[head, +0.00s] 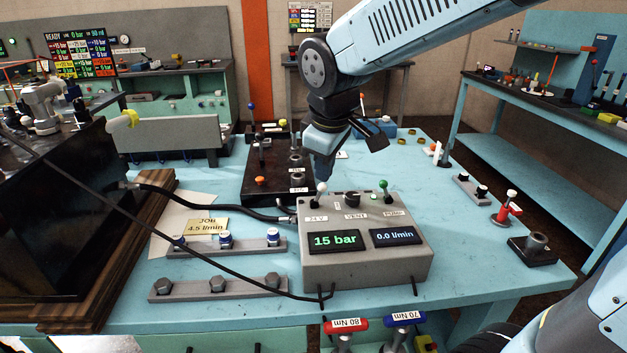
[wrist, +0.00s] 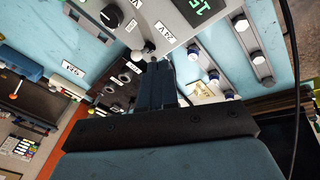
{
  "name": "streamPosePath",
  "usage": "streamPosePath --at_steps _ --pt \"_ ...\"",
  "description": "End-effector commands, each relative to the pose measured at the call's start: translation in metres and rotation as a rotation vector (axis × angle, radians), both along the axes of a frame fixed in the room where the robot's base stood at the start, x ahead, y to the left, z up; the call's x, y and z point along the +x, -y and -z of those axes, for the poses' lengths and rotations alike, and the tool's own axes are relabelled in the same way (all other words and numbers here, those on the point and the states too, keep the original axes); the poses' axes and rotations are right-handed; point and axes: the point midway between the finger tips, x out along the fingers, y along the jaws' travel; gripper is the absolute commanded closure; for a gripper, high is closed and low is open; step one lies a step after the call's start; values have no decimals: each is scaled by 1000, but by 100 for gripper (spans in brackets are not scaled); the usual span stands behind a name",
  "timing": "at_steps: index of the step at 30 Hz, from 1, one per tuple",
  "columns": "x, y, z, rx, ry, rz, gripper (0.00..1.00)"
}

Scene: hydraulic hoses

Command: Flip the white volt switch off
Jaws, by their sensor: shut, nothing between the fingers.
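The grey control box (head: 366,268) stands on the light blue table. Its white-knobbed switch (head: 321,188) is at the top left, behind the 24V label (head: 316,218). The lever sticks up and leans a little away from the label; I cannot tell its on or off position from that alone. My gripper (head: 323,178) is shut and empty, pointing down just behind the white knob. In the wrist view, the shut fingertips (wrist: 157,66) are close beside the white knob (wrist: 138,55); whether they touch is unclear.
The box also carries a black VENT knob (head: 352,199) and a green-knobbed PUMP switch (head: 384,187). Its displays read 15 bar (head: 335,240) and 0.0 l/min (head: 395,236). A dark block with fittings (head: 262,185) stands behind left. A black hose (head: 220,207) reaches the box's left side.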

Motion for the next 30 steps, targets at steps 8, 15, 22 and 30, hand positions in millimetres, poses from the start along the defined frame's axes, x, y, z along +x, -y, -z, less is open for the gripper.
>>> streamPosePath --at_steps 8,15,22,30 --pt "-6 12 -20 1 1 1 100" --pt "-7 13 -22 0 0 1 100" --pt "-8 21 -23 8 5 31 100" --pt "-33 97 -37 120 52 374 100"
